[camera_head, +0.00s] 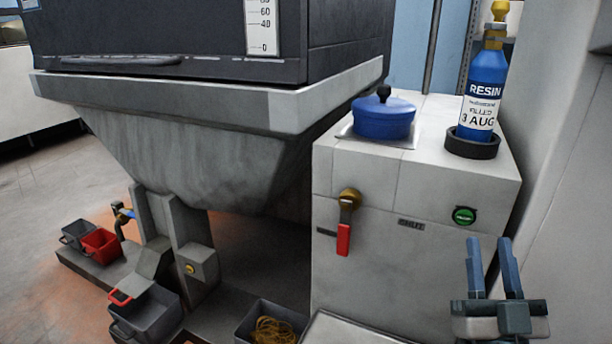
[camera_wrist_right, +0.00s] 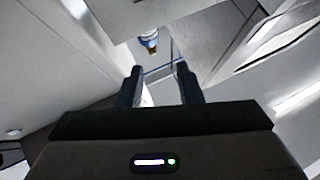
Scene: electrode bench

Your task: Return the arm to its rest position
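My right gripper (camera_head: 489,268) is at the lower right of the head view, in front of the white cabinet (camera_head: 375,180). Its two fingers point up and stand apart, with nothing between them. In the right wrist view the fingers (camera_wrist_right: 160,85) are also apart and empty. The gripper is below the green button (camera_head: 464,215) and looks apart from it in the picture. My left gripper is not in view.
On the cabinet stand a blue lidded pot (camera_head: 383,118) and a resin bottle (camera_head: 484,90) in a dark ring. A red-handled valve (camera_head: 345,222) sticks out of its front. A grey hopper (camera_head: 205,130) is at left, with bins (camera_head: 100,242) below. A wall rises at right.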

